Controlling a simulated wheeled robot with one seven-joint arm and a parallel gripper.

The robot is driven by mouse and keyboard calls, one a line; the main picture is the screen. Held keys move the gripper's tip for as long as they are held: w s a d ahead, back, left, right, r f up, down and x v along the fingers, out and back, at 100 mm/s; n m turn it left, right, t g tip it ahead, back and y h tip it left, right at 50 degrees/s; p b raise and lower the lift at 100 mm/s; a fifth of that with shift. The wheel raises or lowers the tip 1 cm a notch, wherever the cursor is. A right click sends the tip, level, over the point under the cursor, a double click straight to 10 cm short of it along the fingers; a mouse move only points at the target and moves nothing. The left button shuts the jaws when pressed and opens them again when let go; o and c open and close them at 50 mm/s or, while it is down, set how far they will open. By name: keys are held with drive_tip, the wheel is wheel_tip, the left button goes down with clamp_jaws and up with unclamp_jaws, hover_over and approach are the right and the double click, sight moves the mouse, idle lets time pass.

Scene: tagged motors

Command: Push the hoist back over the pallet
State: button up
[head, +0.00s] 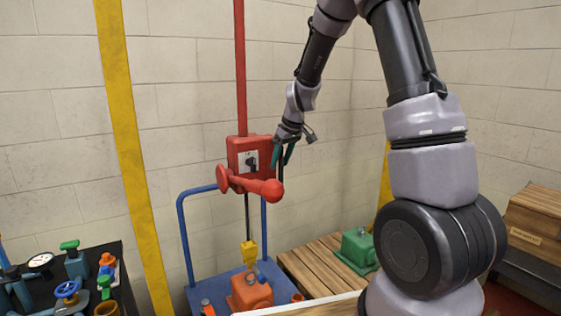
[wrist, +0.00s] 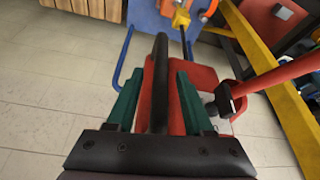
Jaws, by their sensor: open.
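The red hoist (head: 243,152) hangs from a red upright against the wall, with a dark switch on its face. Its yellow hook block (head: 249,254) hangs over the blue cart (head: 205,292), which carries an orange motor (head: 249,291). The wooden pallet (head: 308,267) lies right of the cart, with a green motor (head: 357,249) on it. My gripper (head: 289,152) is at the hoist's right side. In the wrist view my open gripper (wrist: 158,84) has its green fingers on either side of a dark bar (wrist: 160,60) by the hoist (wrist: 200,78). I cannot tell whether they touch it.
A black bench (head: 118,262) with several valves and gauges stands at the left. A yellow post (head: 128,140) rises beside it.

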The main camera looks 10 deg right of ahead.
clamp_jaws()
idle(1.3)
